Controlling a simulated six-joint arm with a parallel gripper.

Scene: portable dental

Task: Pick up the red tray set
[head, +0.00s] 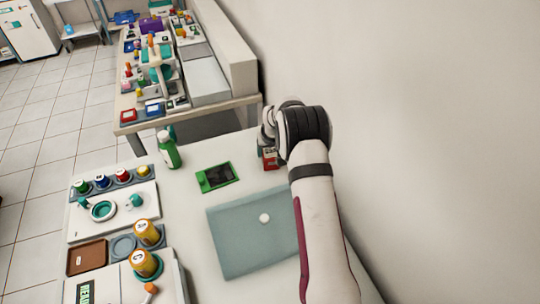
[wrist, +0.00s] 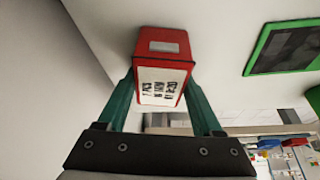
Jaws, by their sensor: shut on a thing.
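The red tray set (wrist: 163,72) is a small red box with a white front panel that shows dark marks. In the wrist view it sits between the two green fingers of my gripper (wrist: 162,100), which are shut on its sides. In the head view the red tray set (head: 270,160) shows at the far right of the white table, partly hidden by my gripper (head: 268,146) and wrist. I cannot tell whether it touches the table or is just above it.
A green-framed dark tray (head: 217,177) lies left of the red set. A green bottle (head: 168,150) stands farther left. A grey-green folder-like mat (head: 245,258) lies nearer. Orange jars (head: 147,232) and a holder with several coloured caps fill the left side. A wall rises at right.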

